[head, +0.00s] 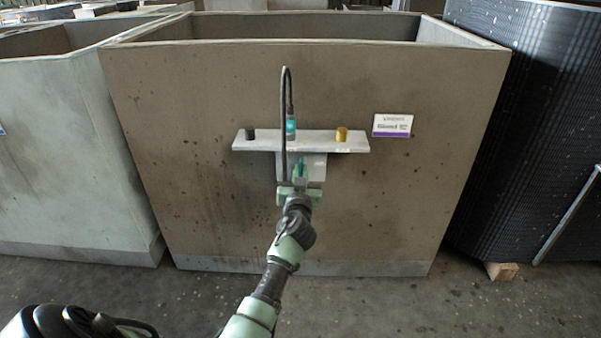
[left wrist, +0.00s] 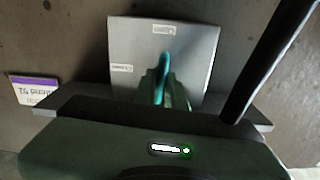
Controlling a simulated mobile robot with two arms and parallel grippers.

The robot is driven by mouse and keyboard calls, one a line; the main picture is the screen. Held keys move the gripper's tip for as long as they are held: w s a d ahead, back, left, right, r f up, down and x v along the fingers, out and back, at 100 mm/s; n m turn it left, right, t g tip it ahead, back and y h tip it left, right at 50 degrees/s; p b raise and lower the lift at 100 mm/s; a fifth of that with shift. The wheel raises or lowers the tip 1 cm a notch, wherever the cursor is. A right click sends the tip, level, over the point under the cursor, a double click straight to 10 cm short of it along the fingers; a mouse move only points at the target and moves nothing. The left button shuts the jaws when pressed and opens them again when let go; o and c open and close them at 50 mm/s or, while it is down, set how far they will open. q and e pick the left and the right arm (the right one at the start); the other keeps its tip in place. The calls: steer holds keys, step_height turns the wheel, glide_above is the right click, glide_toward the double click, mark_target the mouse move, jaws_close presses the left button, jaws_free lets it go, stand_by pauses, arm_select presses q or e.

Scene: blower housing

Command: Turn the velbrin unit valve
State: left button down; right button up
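The valve is a pale plate with a teal handle on the front of a brown bin, below a small shelf. In the head view the teal handle (head: 300,169) shows just above my left gripper (head: 300,186). In the left wrist view the plate (left wrist: 200,45) bears an "Open" label and a second label, too small to read surely. The teal handle (left wrist: 165,66) points toward the "Open" label. My left gripper's green fingers (left wrist: 162,92) lie on either side of the handle. Whether they press on it is unclear. My right gripper is out of view.
Floor in front of the bin is clear.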

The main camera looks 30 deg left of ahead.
arm_select(q)
steer(key=shift+m, duration=0.4)
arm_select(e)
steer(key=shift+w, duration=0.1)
arm_select(q)
steer(key=shift+m, duration=2)
steer(key=m, duration=0.2)
steer(key=shift+m, duration=0.8)
steer(key=m+p, duration=0.1)
steer(key=m, duration=0.5)
steer(key=shift+d+f, duration=0.1)
steer(key=shift+m+p, duration=0.5)
steer(key=shift+m, duration=0.7)
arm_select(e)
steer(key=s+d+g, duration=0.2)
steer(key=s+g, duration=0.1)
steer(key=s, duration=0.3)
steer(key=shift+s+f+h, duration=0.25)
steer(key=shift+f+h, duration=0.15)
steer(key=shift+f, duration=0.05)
arm_select(q)
steer(key=shift+f+m, duration=0.1)
steer(key=shift+m, duration=0.2)
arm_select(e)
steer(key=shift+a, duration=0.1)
